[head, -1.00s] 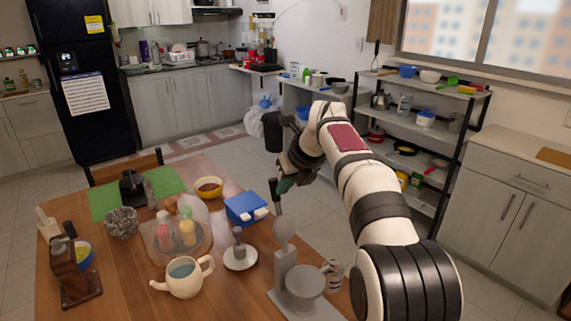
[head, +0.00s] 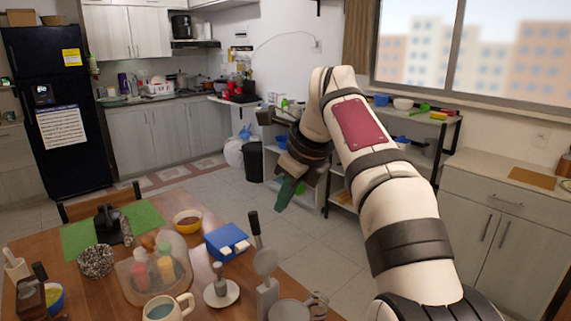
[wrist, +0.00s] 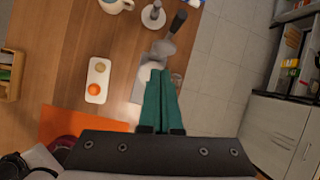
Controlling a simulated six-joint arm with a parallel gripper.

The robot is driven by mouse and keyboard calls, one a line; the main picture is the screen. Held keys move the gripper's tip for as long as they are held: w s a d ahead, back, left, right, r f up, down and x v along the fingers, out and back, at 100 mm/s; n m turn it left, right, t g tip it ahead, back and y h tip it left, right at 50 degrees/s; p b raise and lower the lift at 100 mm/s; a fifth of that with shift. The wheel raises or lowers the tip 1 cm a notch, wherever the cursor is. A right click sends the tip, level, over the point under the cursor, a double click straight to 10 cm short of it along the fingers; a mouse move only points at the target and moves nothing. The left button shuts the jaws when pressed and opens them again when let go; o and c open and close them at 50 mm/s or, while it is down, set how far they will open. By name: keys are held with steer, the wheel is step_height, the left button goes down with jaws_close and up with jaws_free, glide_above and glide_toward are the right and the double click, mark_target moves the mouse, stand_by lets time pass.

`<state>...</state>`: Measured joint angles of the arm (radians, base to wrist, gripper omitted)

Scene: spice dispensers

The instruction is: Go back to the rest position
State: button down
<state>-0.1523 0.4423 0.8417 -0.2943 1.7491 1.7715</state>
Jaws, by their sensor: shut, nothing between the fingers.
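My gripper (head: 284,194) is raised in the air near the right edge of the wooden table, with its green fingers pointing down. In the wrist view the green fingers (wrist: 163,100) lie side by side, shut, with nothing between them. They cover part of a grey device (wrist: 143,90) on the table below. In the head view that grey device (head: 266,285) stands upright at the table's right edge, apart from my gripper.
A white tray (wrist: 97,80) and orange mat (wrist: 75,127) show in the wrist view. Shelves stand at right; floor between is clear.

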steer(key=s+d+f+n+g, duration=0.1)
steer(key=s+d+f+n, duration=0.2)
steer(key=s, duration=0.9)
steer(key=s+d+f+n+g+h, duration=0.1)
steer(key=s+d+f+n, duration=0.2)
steer(key=s+f+n, duration=0.6)
steer(key=s+d+f+n+g, duration=0.2)
steer(key=s+f+n, duration=0.4)
steer(key=s, duration=0.9)
step_height(320, 180, down, 3)
steer(key=shift+d+r+n+h, duration=0.1)
steer(key=shift+d+n+h, duration=0.3)
steer(key=shift+d, duration=0.4)
